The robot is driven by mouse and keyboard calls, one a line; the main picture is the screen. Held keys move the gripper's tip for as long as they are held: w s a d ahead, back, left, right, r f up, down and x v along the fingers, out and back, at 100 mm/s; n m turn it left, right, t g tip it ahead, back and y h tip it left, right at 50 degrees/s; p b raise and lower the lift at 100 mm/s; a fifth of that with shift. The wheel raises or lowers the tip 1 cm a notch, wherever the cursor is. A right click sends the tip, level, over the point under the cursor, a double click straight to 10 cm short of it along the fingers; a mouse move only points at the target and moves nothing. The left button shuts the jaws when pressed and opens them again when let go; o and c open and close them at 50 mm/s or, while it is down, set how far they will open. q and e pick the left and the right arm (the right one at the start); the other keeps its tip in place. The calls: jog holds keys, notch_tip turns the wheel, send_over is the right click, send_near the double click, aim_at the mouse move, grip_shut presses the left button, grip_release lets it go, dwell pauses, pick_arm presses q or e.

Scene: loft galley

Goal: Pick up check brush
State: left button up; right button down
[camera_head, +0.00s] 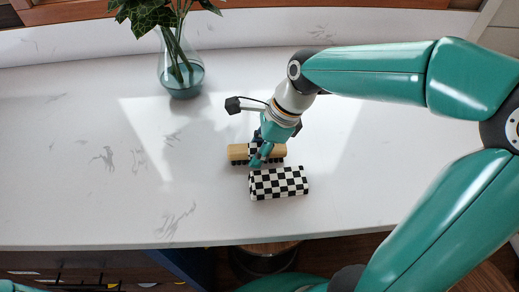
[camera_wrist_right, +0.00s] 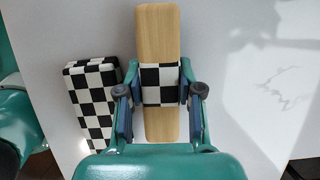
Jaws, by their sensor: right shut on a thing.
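The check brush (camera_head: 238,152) has a pale wooden back, a black-and-white checked band round its middle and dark bristles below. It lies crosswise over the white counter, just behind a checked block. My right gripper (camera_head: 262,154) comes down on it from above and is shut on its checked middle. In the right wrist view the brush (camera_wrist_right: 158,35) runs lengthwise between the two fingers of the gripper (camera_wrist_right: 160,92), with wood showing at both ends. I cannot tell whether the bristles touch the counter. My left gripper is not in view.
The black-and-white checked block (camera_head: 279,183) lies close in front of the brush; it also shows in the right wrist view (camera_wrist_right: 91,100). A glass vase (camera_head: 181,78) with green leaves stands at the back left. The white counter (camera_head: 80,180) is clear on the left.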

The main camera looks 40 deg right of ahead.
aim_at(257, 147)
jog(key=shift+r, duration=0.1)
notch_tip(257, 147, up, 20)
jog(key=p, duration=0.1)
dwell(0.4)
